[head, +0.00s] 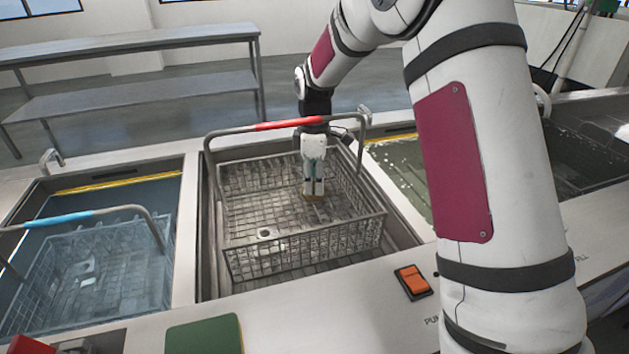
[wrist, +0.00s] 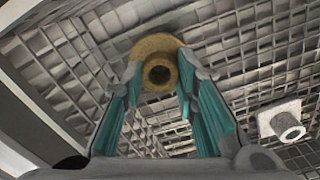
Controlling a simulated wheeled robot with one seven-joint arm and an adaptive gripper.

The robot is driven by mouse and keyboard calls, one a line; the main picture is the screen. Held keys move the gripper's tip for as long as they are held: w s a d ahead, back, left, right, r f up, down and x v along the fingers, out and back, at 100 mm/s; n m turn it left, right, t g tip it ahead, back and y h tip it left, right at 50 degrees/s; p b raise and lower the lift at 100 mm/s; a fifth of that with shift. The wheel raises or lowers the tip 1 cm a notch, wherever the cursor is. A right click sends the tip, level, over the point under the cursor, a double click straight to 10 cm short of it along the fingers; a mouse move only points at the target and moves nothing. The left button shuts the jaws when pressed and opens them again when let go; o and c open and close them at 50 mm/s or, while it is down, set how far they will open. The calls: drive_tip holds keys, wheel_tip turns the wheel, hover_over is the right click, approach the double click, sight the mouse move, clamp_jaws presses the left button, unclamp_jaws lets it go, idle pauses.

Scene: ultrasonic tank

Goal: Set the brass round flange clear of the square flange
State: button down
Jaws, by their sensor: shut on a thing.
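The brass round flange (wrist: 152,46) is between my gripper's fingertips (wrist: 160,76) in the wrist view, its hub and bore facing the camera. In the head view my gripper (head: 314,188) points down inside the middle wire basket (head: 300,243), with the brass flange (head: 312,198) at its tips. I cannot tell whether the flange touches the basket floor. The grey square flange (wrist: 272,124) lies on the mesh at the right of the wrist view, apart from the brass one. A small grey piece with a dark hole, probably this square flange (head: 264,234), shows near the basket's front.
A left tank holds another basket (head: 105,262) with a blue-gripped handle (head: 62,220). An orange switch (head: 412,280) and green pad (head: 204,335) are on the front ledge. Much of the basket floor is bare.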

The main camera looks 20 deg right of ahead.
idle(0.3)
drive_tip(key=c, duration=1.3)
unclamp_jaws()
drive_tip(key=shift+f, duration=0.15)
wheel_tip(320, 180, up, 12)
drive_tip(key=shift+r+p, duration=0.15)
drive_tip(key=shift+p, duration=0.75)
